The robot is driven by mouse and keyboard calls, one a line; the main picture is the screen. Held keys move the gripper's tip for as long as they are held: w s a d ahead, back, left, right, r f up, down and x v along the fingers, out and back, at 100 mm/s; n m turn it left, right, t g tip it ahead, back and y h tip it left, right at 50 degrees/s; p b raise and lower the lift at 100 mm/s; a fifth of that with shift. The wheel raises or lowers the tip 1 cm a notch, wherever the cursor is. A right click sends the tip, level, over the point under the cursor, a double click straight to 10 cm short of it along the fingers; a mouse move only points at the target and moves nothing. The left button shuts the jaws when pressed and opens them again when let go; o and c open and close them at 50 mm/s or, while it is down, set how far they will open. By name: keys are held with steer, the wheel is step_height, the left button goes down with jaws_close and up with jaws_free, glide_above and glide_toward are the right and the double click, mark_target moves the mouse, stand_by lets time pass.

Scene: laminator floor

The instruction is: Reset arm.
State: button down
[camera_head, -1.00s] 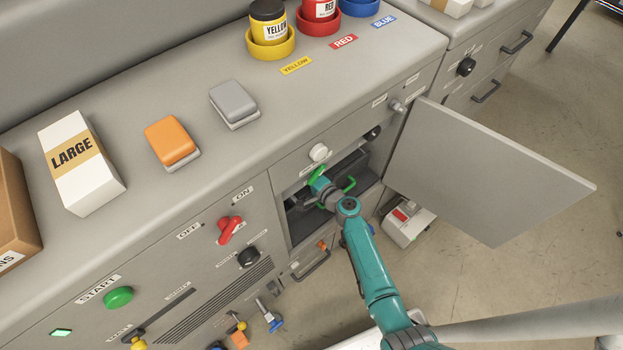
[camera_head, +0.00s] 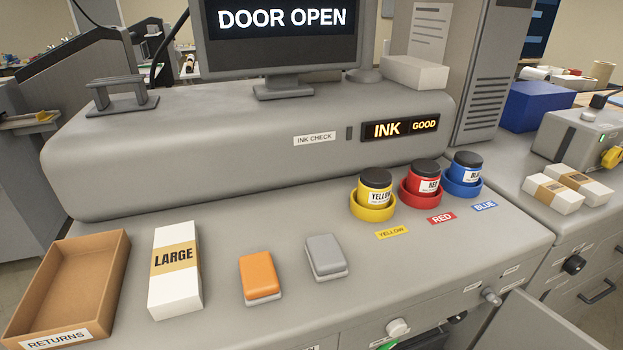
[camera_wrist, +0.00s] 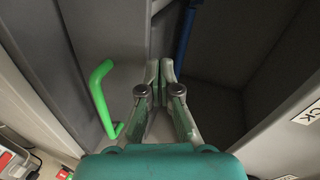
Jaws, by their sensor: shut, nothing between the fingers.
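My gripper (camera_wrist: 162,72) shows in the wrist view, inside or at the mouth of a dark grey compartment. Its two fingers are shut together with nothing between them. A bright green bent handle (camera_wrist: 101,95) stands to the left of the fingers, apart from them. In the head view my arm and gripper are out of the picture. The open door (camera_head: 530,325) of the cabinet shows only its top edge part at the bottom right. The monitor (camera_head: 282,30) reads DOOR OPEN.
On the counter stand a RETURNS tray (camera_head: 45,322), a LARGE box (camera_head: 174,280), an orange block (camera_head: 260,277) and a grey block (camera_head: 326,255). Yellow (camera_head: 374,192), red (camera_head: 426,183) and blue (camera_head: 465,172) ink jars sit in matching holders. A blue rod (camera_wrist: 186,32) shows beyond the fingers.

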steer(key=s+r+n+g+h, duration=0.1)
steer(key=s+r+n+h, duration=0.15)
steer(key=s, duration=1.05)
steer(key=s+r+n+h, duration=0.1)
steer(key=s+r+n, duration=0.2)
steer(key=s, duration=1)
steer(key=s+r+n, duration=0.4)
steer(key=s+r, duration=0.2)
steer(key=r, duration=0.4)
steer(key=s+r+n+t, duration=0.1)
steer(key=s+r+n, duration=0.2)
steer(key=s+r, duration=0.3)
step_height(320, 180, up, 4)
steer(key=shift+s+r+n+t, duration=0.25)
steer(key=shift+s+n+t, duration=0.05)
steer(key=shift+s+n, duration=0.1)
steer(key=c, duration=1.9)
jaws_free()
